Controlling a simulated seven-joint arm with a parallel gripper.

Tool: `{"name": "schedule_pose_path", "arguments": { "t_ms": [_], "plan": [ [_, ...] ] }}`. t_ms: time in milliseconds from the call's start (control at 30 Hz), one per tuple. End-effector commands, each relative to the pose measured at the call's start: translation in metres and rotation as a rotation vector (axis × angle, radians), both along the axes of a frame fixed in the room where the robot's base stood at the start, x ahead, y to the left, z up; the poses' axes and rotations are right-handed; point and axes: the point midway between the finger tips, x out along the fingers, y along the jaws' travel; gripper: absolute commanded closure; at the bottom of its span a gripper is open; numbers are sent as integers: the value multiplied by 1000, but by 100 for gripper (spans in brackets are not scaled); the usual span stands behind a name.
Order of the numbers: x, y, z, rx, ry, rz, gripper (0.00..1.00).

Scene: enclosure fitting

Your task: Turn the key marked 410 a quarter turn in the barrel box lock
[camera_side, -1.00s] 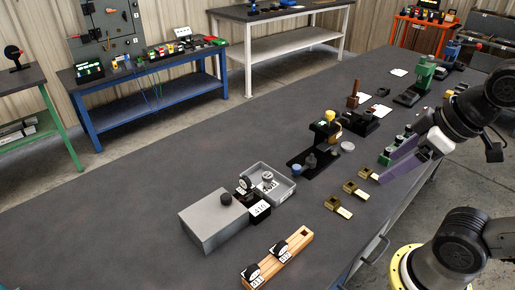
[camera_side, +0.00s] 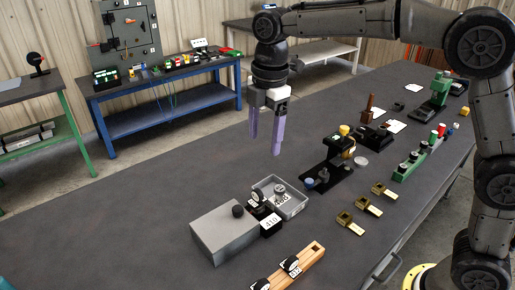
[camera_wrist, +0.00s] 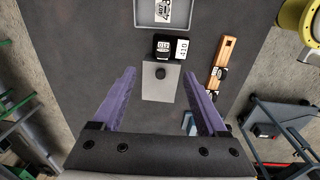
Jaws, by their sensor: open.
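The black barrel lock block (camera_side: 270,212) stands against the grey box (camera_side: 222,236), with a white 410 label (camera_side: 271,224) on it. A key with a round black head (camera_side: 258,196) and a white tag stands upright at the block. In the wrist view its tag (camera_wrist: 163,45) seems to read 410, beside the block's 410 label (camera_wrist: 182,49). I cannot tell how deep the key sits. My gripper (camera_side: 265,148) is open and empty, high above the table behind the grey box. In the wrist view its purple fingers (camera_wrist: 158,72) frame the grey box.
A grey tray (camera_side: 298,208) holding a tagged item adjoins the block. A wooden rack (camera_side: 312,256) with two tagged black keys stands in front. Brass pieces (camera_side: 345,219) and black fixtures (camera_side: 328,180) lie right. The table left is clear.

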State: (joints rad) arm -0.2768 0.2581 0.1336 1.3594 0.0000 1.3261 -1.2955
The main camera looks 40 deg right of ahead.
Motion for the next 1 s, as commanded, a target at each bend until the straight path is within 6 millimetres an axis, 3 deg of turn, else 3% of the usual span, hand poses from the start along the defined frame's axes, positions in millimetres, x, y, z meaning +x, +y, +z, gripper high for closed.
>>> {"name": "schedule_pose_path", "arguments": {
  "t_ms": [100,233,367,1000],
  "plan": [
    [4,12,-25,-14,49,22,24],
    [3,17,-35,-19,64,32,24],
    [3,17,-48,-20,66,32,24],
    [2,17,-153,-20,65,30,24]
  ]
}}
